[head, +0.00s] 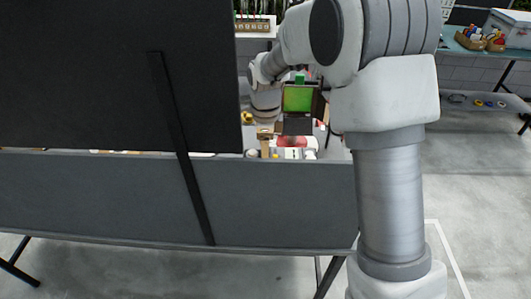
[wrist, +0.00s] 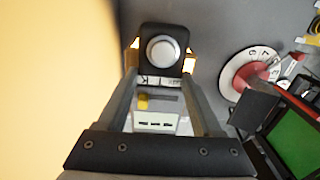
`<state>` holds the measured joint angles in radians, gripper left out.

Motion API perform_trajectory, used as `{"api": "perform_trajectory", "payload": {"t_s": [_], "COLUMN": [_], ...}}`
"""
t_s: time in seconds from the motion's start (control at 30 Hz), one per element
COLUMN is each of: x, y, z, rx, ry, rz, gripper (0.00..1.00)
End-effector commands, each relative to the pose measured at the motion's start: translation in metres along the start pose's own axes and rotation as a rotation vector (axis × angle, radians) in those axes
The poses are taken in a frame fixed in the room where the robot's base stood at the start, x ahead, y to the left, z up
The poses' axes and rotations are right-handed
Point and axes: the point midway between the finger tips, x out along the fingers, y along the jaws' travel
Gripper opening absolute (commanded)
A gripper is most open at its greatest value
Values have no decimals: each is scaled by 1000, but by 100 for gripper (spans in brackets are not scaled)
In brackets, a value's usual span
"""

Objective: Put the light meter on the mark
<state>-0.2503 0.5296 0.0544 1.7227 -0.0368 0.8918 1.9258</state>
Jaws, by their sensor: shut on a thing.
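The light meter (wrist: 162,50) is a black rounded body with a pale dome, seen near the top middle of the wrist view. My gripper (wrist: 161,62) is shut on it, with one finger along each side. In the head view my gripper (head: 265,130) points down behind the dark panel's edge, and the meter cannot be made out there. I cannot pick out the mark in either view.
A white and red disc (wrist: 248,75) and a green-screened monitor (wrist: 294,142) lie to the right in the wrist view. The monitor (head: 298,98) also shows in the head view. A blurred cream surface (wrist: 50,80) fills the wrist view's left. A large dark panel (head: 90,70) blocks the head view's left.

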Motion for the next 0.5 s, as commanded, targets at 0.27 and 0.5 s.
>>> {"api": "perform_trajectory", "payload": {"t_s": [0.27, 0.5], "x": [9, 11], "y": [-1, 0], "z": [0, 0], "rx": [0, 0], "ry": [-1, -1], "rz": [-2, -1], "gripper": [0, 85]}}
